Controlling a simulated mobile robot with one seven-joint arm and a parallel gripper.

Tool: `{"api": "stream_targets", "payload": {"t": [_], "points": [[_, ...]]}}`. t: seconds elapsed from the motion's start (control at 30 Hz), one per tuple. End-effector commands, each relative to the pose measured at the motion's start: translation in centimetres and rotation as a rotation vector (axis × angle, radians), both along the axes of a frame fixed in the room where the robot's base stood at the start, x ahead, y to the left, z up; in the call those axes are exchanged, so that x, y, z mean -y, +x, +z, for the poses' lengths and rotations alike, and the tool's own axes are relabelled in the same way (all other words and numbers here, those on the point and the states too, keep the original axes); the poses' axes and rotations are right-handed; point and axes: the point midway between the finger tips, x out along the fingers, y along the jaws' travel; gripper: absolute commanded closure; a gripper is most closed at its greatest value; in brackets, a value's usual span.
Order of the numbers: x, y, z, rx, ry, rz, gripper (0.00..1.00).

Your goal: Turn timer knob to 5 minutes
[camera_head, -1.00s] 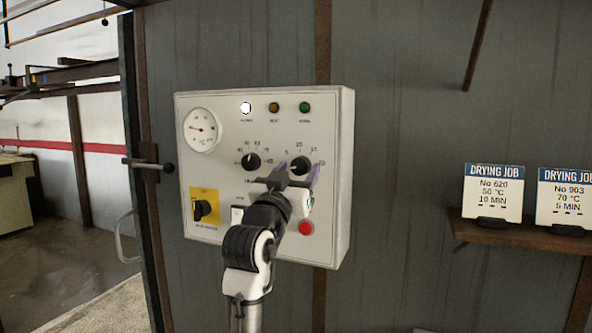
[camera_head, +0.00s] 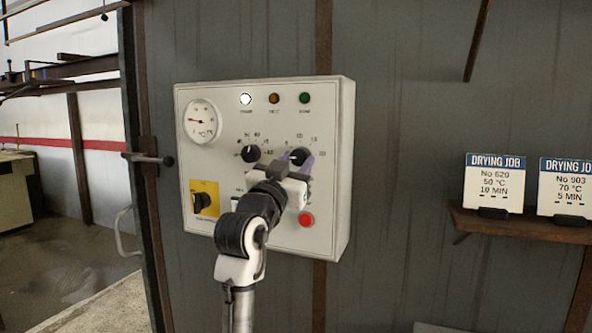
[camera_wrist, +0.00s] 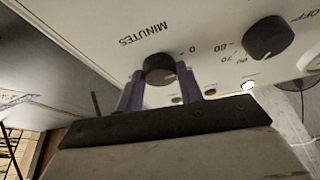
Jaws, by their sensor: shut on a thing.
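The timer knob (camera_head: 299,156) is a round black knob on the right of the white control panel (camera_head: 334,215). In the wrist view the timer knob (camera_wrist: 159,69) sits below the printed word MINUTES and beside a 0 mark. My gripper (camera_head: 295,162) reaches up to the panel, and its purple fingers stand on either side of the knob. In the wrist view my gripper (camera_wrist: 160,88) is shut on the knob. The fingers and arm hide part of the dial, and I cannot read the pointer's exact setting.
A second black knob (camera_head: 250,154), marked for temperature, is left of the timer knob. A red button (camera_head: 306,220) is below it, and a yellow-backed switch (camera_head: 202,202) is at lower left. Job cards (camera_head: 494,182) stand on a shelf (camera_head: 520,228) at right.

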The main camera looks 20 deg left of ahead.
Motion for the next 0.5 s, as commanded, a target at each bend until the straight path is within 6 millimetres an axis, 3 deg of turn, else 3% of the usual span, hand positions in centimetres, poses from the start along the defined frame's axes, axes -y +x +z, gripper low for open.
{"api": "stream_targets", "payload": {"t": [0.5], "points": [[-0.36, -0.03, 0.07, 0.015, 0.420, -0.001, 0.86]]}}
